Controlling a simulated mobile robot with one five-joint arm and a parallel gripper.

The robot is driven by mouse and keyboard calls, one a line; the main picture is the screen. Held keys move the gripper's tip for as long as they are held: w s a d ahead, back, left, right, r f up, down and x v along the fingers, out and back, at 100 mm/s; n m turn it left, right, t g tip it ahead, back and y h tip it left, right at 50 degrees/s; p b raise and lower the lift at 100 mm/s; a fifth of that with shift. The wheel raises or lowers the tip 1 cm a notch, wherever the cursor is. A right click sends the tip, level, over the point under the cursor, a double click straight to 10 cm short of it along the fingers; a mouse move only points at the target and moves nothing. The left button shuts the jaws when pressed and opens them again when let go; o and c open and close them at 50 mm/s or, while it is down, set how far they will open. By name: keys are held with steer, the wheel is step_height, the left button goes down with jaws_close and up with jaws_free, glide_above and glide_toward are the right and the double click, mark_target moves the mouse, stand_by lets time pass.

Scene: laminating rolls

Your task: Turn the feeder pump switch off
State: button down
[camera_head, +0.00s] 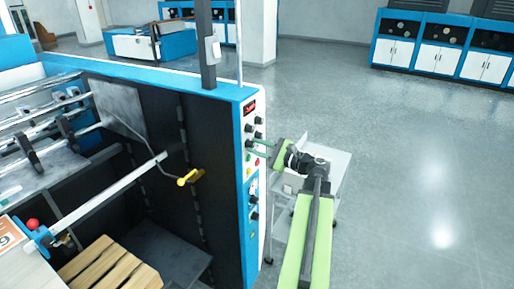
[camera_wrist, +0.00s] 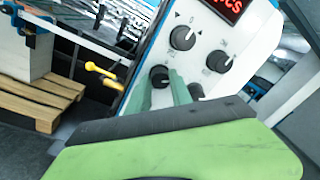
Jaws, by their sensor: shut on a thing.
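The control panel (camera_head: 253,170) is the white and blue end face of the machine, with a red display, several black knobs and coloured buttons. My gripper (camera_head: 256,144) reaches it from the right at its upper part. In the wrist view my gripper's two green fingers (camera_wrist: 161,88) are shut on a black rotary knob (camera_wrist: 160,75), one finger on each side. A larger black knob (camera_wrist: 182,38) with arrow marks sits above it, and another knob (camera_wrist: 218,61) is to the right. The labels are too small to read, so I cannot tell which is the feeder pump switch.
A small grey cart (camera_head: 330,168) stands right of the panel, partly behind my arm. A yellow-handled crank (camera_head: 188,177) is left of the panel. A wooden pallet (camera_head: 108,268) lies at the lower left. The floor at the right is clear.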

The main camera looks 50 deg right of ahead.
steer(key=n+b, duration=0.1)
steer(key=n, duration=0.4)
steer(key=shift+f+n, duration=0.1)
steer(key=shift+n, duration=0.2)
steer(key=n, duration=0.6)
steer(key=shift+t+y+b, duration=0.3)
steer(key=shift+y, duration=0.1)
steer(key=c, duration=1.1)
jaws_free()
steer(key=shift+c, duration=0.2)
steer(key=b+v, duration=0.1)
steer(key=v, duration=1.6)
steer(key=shift+s, duration=0.2)
